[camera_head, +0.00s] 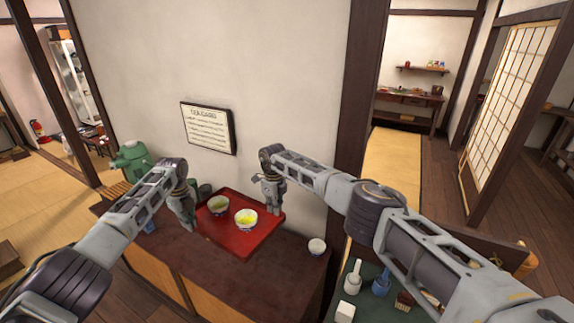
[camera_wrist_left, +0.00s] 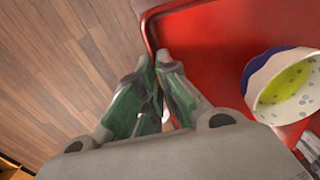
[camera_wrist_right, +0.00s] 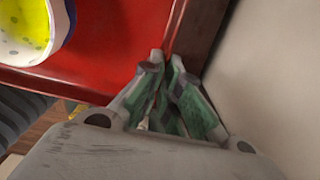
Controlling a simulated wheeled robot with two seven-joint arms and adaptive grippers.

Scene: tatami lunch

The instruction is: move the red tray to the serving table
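The red tray (camera_head: 228,238) is over a dark wooden counter (camera_head: 285,268) by the wall; I cannot tell whether it rests on it. It carries a bowl with green contents (camera_head: 219,204) and a bowl with yellow contents (camera_head: 246,219). My left gripper (camera_head: 190,228) is at the tray's left edge, its fingers closed together on the rim (camera_wrist_left: 153,62). My right gripper (camera_head: 274,213) is at the right edge, its fingers closed on the rim near the wall (camera_wrist_right: 167,62). Which table is the serving table is not clear.
A white cup (camera_head: 317,246) stands on the counter's right part. A green appliance (camera_head: 132,160) stands behind my left arm. A green-topped table (camera_head: 372,305) with bottles and a brush is at front right. A dark table (camera_head: 409,108) stands in the far room, beyond a tatami floor strip (camera_head: 393,170).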

